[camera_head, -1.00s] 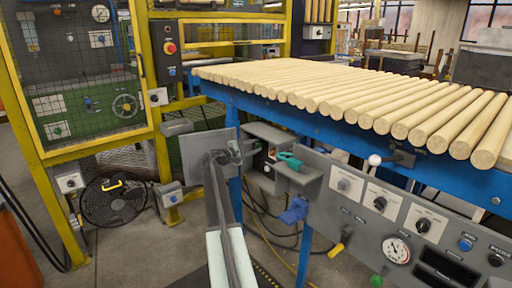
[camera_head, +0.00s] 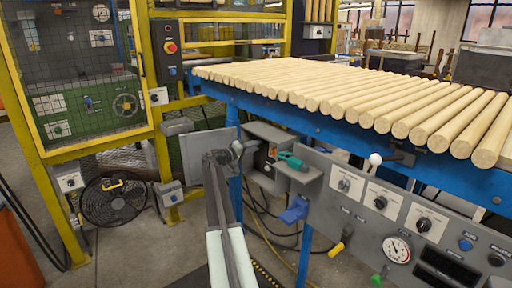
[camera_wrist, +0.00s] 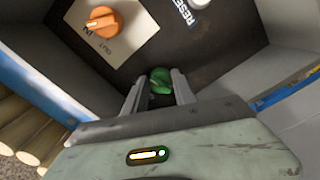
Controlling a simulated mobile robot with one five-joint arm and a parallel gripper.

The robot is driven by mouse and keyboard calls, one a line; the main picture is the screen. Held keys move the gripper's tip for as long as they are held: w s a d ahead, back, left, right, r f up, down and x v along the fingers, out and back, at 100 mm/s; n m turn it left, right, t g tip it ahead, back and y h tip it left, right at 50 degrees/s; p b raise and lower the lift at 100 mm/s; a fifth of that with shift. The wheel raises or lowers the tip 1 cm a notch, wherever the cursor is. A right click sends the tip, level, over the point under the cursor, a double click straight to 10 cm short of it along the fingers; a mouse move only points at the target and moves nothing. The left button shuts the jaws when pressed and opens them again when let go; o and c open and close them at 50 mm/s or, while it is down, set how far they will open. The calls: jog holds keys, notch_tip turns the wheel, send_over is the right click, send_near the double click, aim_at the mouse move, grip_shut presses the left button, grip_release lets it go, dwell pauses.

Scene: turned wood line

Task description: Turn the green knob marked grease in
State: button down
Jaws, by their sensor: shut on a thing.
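The green knob (camera_wrist: 160,80) sits on a dark panel face in the wrist view. My gripper (camera_wrist: 159,86) has one finger on each side of it and is shut on it. The knob's label cannot be read; my gripper covers the area below it. In the head view my gripper (camera_head: 235,150) is at the end of the arm, left of the small grey box under the roller table, and the knob cannot be made out there.
An orange knob (camera_wrist: 103,21) on a white IN/OUT plate and a white button (camera_wrist: 198,3) lettered RESET are close by on the same panel. Grey side walls flank the panel. A teal-handled part (camera_head: 291,161) and a blue bracket (camera_head: 295,210) stick out to the right.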

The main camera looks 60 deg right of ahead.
jog(key=shift+s+f+m, duration=0.1)
jog(key=shift+s+m, duration=0.1)
jog(key=shift+m, duration=0.5)
jog(key=c, duration=1)
grip_release()
jog(key=shift+w, duration=0.1)
jog(key=v, duration=0.7)
jog(key=shift+w+a, duration=0.15)
jog(key=shift+a, duration=0.2)
